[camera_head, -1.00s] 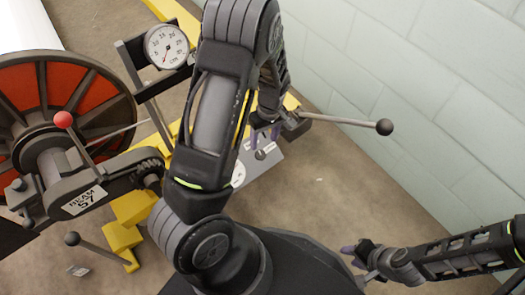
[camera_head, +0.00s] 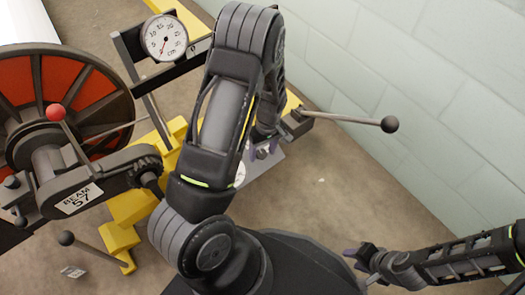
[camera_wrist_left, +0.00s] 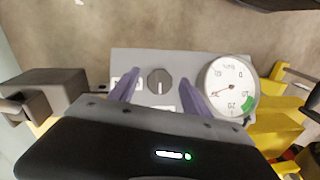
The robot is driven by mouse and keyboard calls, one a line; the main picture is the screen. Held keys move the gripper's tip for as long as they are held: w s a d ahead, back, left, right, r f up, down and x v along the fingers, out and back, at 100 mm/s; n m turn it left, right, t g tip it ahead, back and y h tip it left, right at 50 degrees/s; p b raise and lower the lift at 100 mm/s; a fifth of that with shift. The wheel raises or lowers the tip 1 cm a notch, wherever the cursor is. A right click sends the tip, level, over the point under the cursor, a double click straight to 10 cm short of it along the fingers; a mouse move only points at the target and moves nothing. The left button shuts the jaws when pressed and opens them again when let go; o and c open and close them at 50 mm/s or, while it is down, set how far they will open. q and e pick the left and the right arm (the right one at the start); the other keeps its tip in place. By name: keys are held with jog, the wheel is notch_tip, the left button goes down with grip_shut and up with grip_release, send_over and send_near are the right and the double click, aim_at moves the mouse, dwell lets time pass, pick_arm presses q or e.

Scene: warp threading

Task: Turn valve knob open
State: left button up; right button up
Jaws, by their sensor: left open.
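The dark round valve knob (camera_wrist_left: 159,81) sits on a grey panel (camera_wrist_left: 208,61) in the left wrist view, its pale mark pointing down in the picture. A white dial gauge (camera_wrist_left: 231,87) with a red needle and a green band is to its right. My left gripper (camera_wrist_left: 159,78) is open, with one purple finger on each side of the knob and a visible gap to both. I cannot tell how deep the fingers reach. In the head view my left gripper (camera_head: 264,150) is over the panel and mostly hides the knob. My right gripper (camera_head: 358,257) is at lower right, away from the panel.
A lever with a ball end (camera_head: 389,124) sticks out to the right of the panel. A large red-and-black wheel (camera_head: 60,95), a red-knobbed lever (camera_head: 55,113) and a CM dial (camera_head: 165,38) are on the left. A pale block wall (camera_head: 420,60) stands at right.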

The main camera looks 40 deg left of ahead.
pick_arm(q)
jog(key=shift+c, duration=0.5)
grip_shut()
